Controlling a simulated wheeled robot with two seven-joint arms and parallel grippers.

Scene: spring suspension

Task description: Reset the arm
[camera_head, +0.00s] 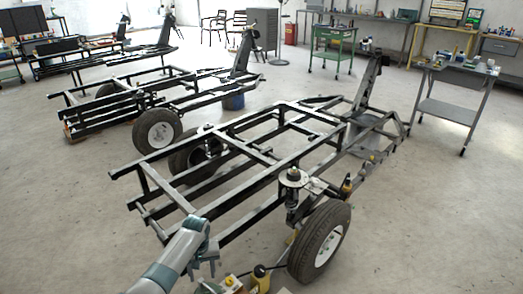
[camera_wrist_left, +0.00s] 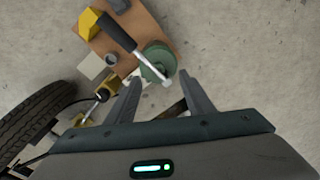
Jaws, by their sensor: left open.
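My left arm comes in from the lower left in the head view, and its gripper (camera_head: 204,266) is beside the near end of a black vehicle frame (camera_head: 190,203). In the left wrist view the two fingers of this gripper (camera_wrist_left: 158,97) are apart with nothing held between them. Beyond the fingertips is a brown board (camera_wrist_left: 125,45) on the floor, with a green round part (camera_wrist_left: 158,60) and a black-handled tool (camera_wrist_left: 116,32) on it. My right gripper is not in view.
A wheel (camera_head: 320,242) stands by the near frame; its tyre also shows in the left wrist view (camera_wrist_left: 30,118). A yellow and black bottle (camera_head: 260,278) is near the bottom edge. A grey cart (camera_head: 448,110) stands at right. Open floor lies to the right (camera_head: 440,220).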

